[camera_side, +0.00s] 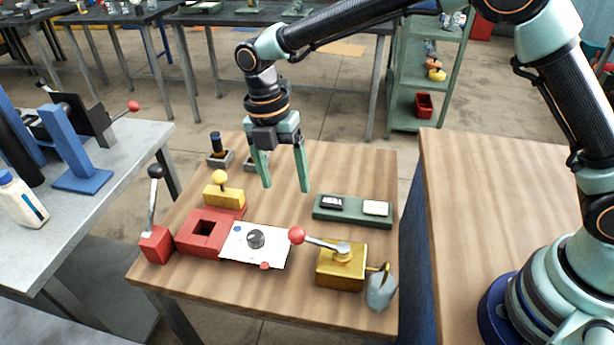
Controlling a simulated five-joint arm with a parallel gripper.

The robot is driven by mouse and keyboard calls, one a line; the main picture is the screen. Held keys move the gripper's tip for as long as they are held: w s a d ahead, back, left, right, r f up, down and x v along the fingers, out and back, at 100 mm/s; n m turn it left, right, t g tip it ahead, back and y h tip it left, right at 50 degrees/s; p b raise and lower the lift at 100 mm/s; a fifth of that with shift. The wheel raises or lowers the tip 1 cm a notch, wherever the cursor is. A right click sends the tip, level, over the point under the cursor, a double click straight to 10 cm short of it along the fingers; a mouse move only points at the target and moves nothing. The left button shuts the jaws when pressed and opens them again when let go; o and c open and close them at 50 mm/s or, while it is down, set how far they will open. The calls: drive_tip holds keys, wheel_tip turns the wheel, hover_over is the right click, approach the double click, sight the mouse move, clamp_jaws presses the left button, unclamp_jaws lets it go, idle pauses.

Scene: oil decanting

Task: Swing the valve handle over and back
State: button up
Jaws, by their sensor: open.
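The valve is a brass block (341,267) near the front right of the wooden table. Its handle (322,243) is a metal lever with a red ball knob (297,235), and it points left and slightly back from a round hub on top of the block. A spout on the block's right side leads to a grey metal jug (381,289). My gripper (285,188) hangs above the table, behind the red knob and clear of it. Its two green fingers point down, spread apart, with nothing between them.
A green tray (352,222) with two small blocks lies behind the valve. A white plate (237,257) with a dark knob lies left of the lever. Further left are a red square box (192,246), a yellow block with a ball knob (224,194), and an upright black-knobbed lever on a red base (155,246).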

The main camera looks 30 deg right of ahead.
sight(295, 228)
drive_tip(key=s+f+m, duration=0.1)
drive_tip(key=f, duration=0.3)
drive_tip(key=f+m, duration=0.2)
drive_tip(key=f, duration=0.2)
drive_tip(key=s+f+m, duration=0.1)
drive_tip(key=f+m, duration=0.1)
drive_tip(key=f, duration=0.2)
drive_tip(key=shift+s+d, duration=0.2)
drive_tip(key=shift+s, duration=0.15)
drive_tip(key=shift+w, duration=0.1)
clamp_jaws()
